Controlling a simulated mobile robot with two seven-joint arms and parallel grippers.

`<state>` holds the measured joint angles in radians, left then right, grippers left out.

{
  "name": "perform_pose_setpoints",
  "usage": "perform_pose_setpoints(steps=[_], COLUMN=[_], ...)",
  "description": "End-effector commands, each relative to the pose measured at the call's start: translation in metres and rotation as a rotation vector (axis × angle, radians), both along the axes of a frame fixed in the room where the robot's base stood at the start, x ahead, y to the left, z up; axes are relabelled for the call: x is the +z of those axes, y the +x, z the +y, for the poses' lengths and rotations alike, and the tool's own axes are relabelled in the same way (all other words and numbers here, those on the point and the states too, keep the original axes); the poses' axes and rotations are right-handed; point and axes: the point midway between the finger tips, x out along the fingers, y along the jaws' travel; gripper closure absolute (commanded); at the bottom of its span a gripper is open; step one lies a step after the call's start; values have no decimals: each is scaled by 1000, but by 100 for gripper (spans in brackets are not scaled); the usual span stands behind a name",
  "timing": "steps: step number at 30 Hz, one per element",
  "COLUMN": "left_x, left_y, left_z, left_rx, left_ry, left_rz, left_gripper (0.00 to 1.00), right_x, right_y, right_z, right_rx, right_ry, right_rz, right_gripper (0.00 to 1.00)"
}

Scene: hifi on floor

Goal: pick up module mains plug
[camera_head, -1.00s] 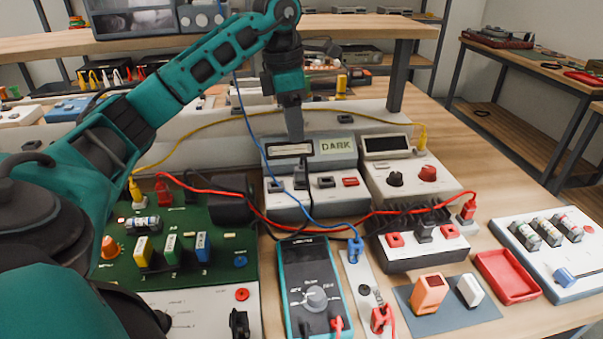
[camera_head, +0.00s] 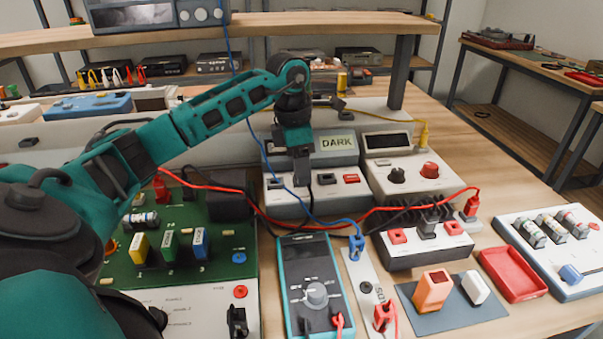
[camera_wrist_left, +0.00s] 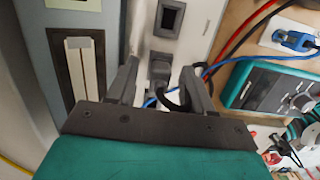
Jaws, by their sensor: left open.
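The module mains plug (camera_wrist_left: 159,68) is dark and sits upright in the front row of the white module with the DARK display (camera_head: 338,143). In the left wrist view it lies between the two fingers of my left gripper (camera_wrist_left: 161,78), with a black cord curving away from it. The fingers are open, one on each side, and I see no clear contact. In the head view my left gripper (camera_head: 301,178) comes down from above over the module's front and hides the plug. My right gripper is in neither view.
A red cable (camera_head: 262,214) and a blue cable (camera_head: 318,221) run close by the gripper. A grey socket (camera_wrist_left: 169,18) and the DARK module's panel lie beside the plug. A teal multimeter (camera_head: 315,270), a green board (camera_head: 217,260) and a second white module (camera_head: 410,178) stand around.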

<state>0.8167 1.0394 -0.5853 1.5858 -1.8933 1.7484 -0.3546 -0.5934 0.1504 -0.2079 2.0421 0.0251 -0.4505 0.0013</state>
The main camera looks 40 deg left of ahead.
Motion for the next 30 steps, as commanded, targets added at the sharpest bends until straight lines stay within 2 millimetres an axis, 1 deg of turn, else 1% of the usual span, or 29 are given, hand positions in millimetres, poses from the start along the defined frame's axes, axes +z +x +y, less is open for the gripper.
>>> perform_pose_setpoints(steps=[2, 18, 26, 30], left_x=[0, 1, 2, 9], left_y=[0, 0, 0, 1], left_z=[0, 0, 0, 0], left_rx=[0, 0, 0, 0], left_ry=[0, 0, 0, 0], left_rz=[0, 0, -1, -4], left_gripper=[49, 100, 100, 100], right_x=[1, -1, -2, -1], right_y=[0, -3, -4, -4], right_z=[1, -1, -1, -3], right_rx=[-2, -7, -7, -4], right_ry=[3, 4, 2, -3], right_rz=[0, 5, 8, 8], right_gripper=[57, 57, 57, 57])
